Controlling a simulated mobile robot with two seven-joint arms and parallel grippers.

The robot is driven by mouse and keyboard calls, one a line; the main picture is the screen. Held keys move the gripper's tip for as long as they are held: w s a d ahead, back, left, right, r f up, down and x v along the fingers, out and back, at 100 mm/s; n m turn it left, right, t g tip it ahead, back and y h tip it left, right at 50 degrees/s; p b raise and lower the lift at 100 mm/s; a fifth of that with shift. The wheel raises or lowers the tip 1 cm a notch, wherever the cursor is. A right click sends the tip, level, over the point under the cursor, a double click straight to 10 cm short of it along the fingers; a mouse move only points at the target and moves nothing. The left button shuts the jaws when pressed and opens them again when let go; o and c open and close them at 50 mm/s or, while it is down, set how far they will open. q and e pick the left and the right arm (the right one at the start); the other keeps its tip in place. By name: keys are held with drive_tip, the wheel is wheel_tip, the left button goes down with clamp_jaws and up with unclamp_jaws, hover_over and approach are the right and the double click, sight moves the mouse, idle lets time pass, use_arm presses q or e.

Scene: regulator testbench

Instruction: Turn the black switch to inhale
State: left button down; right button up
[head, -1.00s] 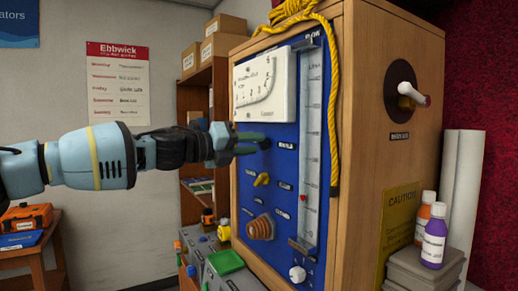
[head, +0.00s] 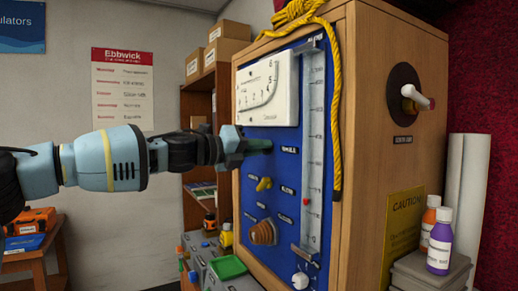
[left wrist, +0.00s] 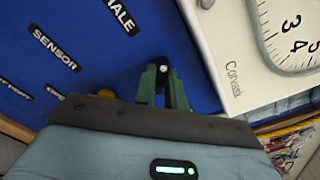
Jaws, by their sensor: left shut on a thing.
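The black switch (left wrist: 162,70) is a small dark knob with a white dot on the blue panel of the regulator cabinet. In the left wrist view it sits between the green fingertips of my left gripper (left wrist: 164,88). In the head view my left gripper (head: 256,146) reaches in from the left and is shut on the switch, hiding most of it. A black label ending in "HALE" (left wrist: 116,14) lies up and left of the switch in the wrist view. In the head view a label (head: 290,150) sits right of the fingertips. My right gripper is out of view.
A white gauge (head: 268,90) is above the gripper, and a clear flow tube (head: 313,150) stands to the right. A yellow knob (head: 264,184) and a brown ribbed knob (head: 263,232) are below. A yellow rope (head: 336,120) hangs over the cabinet's front edge.

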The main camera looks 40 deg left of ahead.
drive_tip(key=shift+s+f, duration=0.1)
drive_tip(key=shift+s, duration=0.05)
use_arm(q)
drive_tip(key=m+b, duration=0.8)
drive_tip(key=m, duration=0.9)
drive_tip(key=shift+m, duration=0.4)
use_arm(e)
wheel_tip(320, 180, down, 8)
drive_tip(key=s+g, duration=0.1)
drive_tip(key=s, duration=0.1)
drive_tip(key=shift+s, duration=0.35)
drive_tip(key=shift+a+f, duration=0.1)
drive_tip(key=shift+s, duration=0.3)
use_arm(q)
drive_tip(key=c, duration=1.5)
unclamp_jaws()
drive_tip(key=shift+o, duration=0.2)
